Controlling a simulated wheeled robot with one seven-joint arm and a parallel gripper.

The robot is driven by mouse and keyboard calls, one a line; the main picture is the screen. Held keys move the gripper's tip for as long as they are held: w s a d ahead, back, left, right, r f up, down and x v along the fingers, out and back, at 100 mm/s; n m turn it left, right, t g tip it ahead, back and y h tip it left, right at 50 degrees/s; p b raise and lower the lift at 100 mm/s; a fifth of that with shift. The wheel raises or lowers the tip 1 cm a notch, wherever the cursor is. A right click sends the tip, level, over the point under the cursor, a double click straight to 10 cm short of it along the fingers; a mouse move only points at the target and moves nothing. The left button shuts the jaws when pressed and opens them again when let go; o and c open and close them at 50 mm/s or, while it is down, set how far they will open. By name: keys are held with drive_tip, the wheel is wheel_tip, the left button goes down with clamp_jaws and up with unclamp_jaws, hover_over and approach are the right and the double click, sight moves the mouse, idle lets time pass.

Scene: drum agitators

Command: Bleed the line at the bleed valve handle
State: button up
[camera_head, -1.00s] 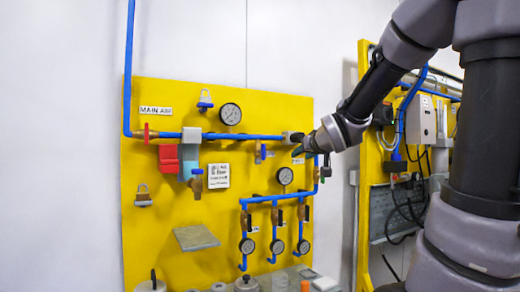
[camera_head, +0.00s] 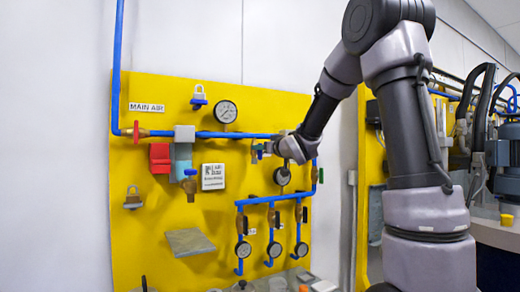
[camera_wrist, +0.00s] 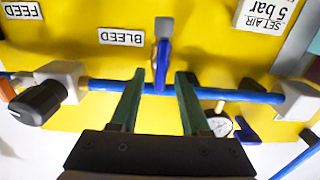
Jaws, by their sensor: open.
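The bleed valve handle (camera_wrist: 161,66) is a blue lever with a grey upper part, on the blue pipe in the wrist view. That view is upside down, and the BLEED label (camera_wrist: 121,37) is beside the handle. My gripper (camera_wrist: 159,75) is open, its two dark green fingers on either side of the handle's line, with gaps to both. I cannot tell how deep the fingers reach. In the head view, my gripper (camera_head: 267,148) is right at the bleed valve handle (camera_head: 254,153) and partly hides the pipe there.
The yellow panel (camera_head: 150,230) carries gauges, a grey regulator box (camera_head: 185,133), a red block (camera_head: 160,157) and lower blue branch pipes (camera_head: 270,200). A black knob (camera_wrist: 37,102) on a white block is at the left in the wrist view. A grey shelf (camera_head: 190,242) juts out lower left.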

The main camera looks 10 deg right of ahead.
drive_tip(key=shift+x, duration=0.8)
clamp_jaws()
drive_tip(key=m, duration=0.6)
drive_tip(key=d+f+m, duration=0.1)
drive_tip(key=m, duration=1)
drive_tip(key=shift+w+d+f+m, duration=0.2)
drive_tip(key=shift+d+f+m, duration=0.1)
drive_tip(key=shift+f+m, duration=0.1)
